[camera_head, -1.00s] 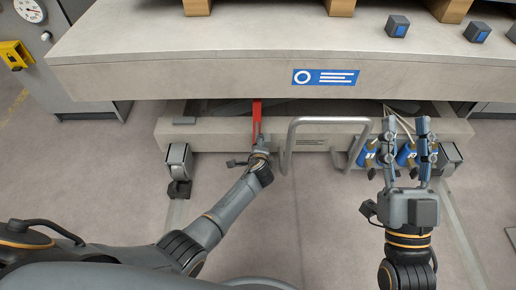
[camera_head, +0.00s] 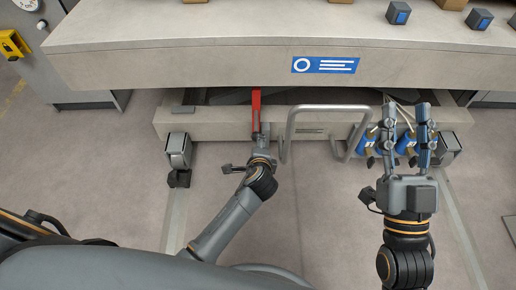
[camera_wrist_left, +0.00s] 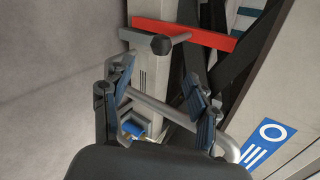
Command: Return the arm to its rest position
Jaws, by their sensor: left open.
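My left gripper (camera_head: 263,133) is at the end of the left arm, in front of the machine's lower beam and just below a red bar (camera_head: 256,108). In the left wrist view the left gripper (camera_wrist_left: 155,90) has its two fingers spread with nothing held between them. The red bar (camera_wrist_left: 205,36) and a dark round knob (camera_wrist_left: 160,44) lie beyond the fingertips there. My right gripper (camera_head: 406,108) points up at the right, its fingers apart and empty. It partly covers blue parts behind it.
A grey tubular handle (camera_head: 328,108) stands between the grippers. Blue cylinders (camera_head: 366,141) are at the beam's right. The machine table (camera_head: 200,68) with a blue sign (camera_head: 325,65) overhangs the beam. Small dark blocks (camera_head: 398,13) sit on top. The floor (camera_head: 310,215) between the arms is clear.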

